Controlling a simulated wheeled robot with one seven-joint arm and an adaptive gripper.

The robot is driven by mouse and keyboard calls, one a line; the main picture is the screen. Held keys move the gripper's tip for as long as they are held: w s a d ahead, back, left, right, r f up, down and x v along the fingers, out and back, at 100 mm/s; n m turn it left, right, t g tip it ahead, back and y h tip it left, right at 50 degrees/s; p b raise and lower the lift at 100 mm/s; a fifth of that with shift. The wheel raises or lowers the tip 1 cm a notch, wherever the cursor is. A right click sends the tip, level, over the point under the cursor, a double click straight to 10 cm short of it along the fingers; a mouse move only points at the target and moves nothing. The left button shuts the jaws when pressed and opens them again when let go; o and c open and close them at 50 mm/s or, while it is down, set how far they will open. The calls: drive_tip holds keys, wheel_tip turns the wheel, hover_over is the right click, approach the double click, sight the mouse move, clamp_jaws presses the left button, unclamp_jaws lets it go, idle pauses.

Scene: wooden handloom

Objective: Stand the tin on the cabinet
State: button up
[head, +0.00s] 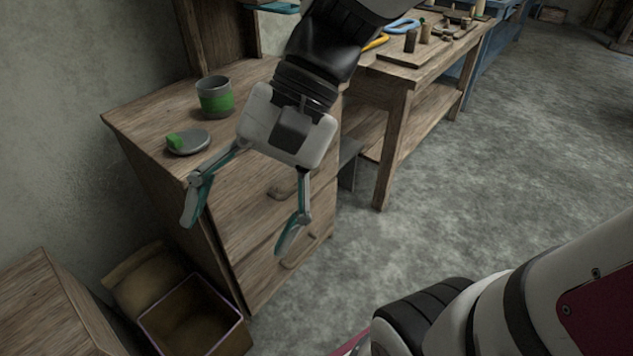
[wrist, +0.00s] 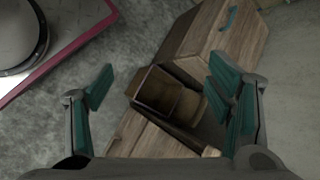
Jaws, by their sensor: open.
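A grey tin with a green band (head: 215,98) stands upright on the wooden cabinet (head: 150,110), towards the back of its top. Its top looks open. My gripper (head: 241,224) is open and empty, pointing down in front of the cabinet's drawers, apart from the tin. The fingers also show spread in the wrist view (wrist: 162,88), with nothing between them but the floor-level boxes beyond. The tin is not seen in the wrist view.
An open box (head: 197,318) sits on the floor at the cabinet's left, beside another wooden piece (head: 45,315). A workbench (head: 425,72) with small items stands right of the cabinet. The grey floor (head: 450,190) is clear on the right.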

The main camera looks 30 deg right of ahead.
drive_tip(key=s+d+f+n+t+h, duration=0.1)
drive_tip(key=s+d+f+n+h, duration=0.1)
drive_tip(key=s+d+n+h, duration=0.4)
drive_tip(key=s+d+h, duration=0.1)
drive_tip(key=s+d, duration=0.3)
drive_tip(key=shift+s+t, duration=0.25)
drive_tip(key=shift+t, duration=0.05)
wheel_tip(320, 180, up, 32)
drive_tip(key=t+p, duration=0.4)
drive_tip(key=p, duration=2.6)
drive_tip(key=shift+d+r+n+p, duration=0.15)
drive_tip(key=shift+d+n+p, duration=0.1)
drive_tip(key=shift+n+p, duration=0.15)
